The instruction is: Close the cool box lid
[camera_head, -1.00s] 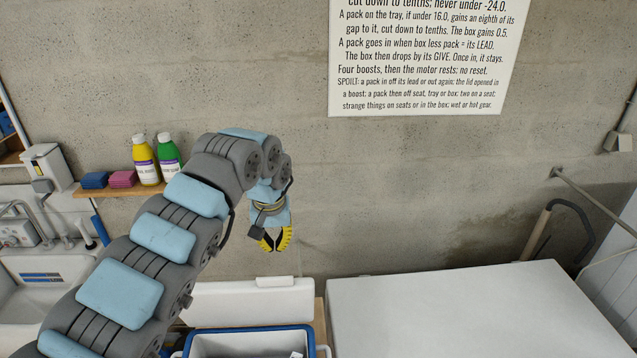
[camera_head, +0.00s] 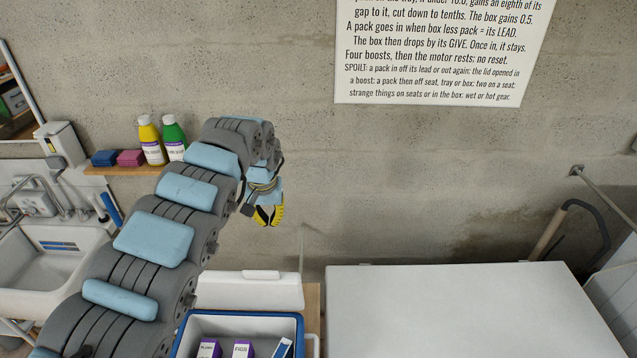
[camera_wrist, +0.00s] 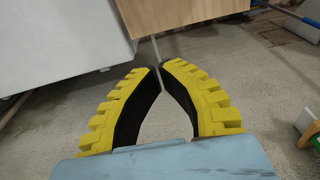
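The cool box (camera_head: 302,331) stands at the bottom middle of the head view, with a blue rim and a pale inside. Its white lid (camera_head: 248,291) stands raised behind the opening. Inside are two purple-and-white packs, one lettered FIGS (camera_head: 242,349), and a blue-and-white item (camera_head: 283,347). The box's front is cut off by the frame. My gripper (camera_head: 268,217) hangs above and behind the lid near the wall, apart from it. In the wrist view its yellow-ridged fingers (camera_wrist: 160,67) lean together with a narrow gap at the tips and nothing between them.
A large white surface (camera_head: 450,310) stands right of the box. A sink (camera_head: 55,256) and a shelf (camera_head: 125,170) with two bottles and sponges are at left. A sign (camera_head: 440,50) hangs on the wall. The wrist view shows a wood panel (camera_wrist: 175,10) and open floor (camera_wrist: 250,65).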

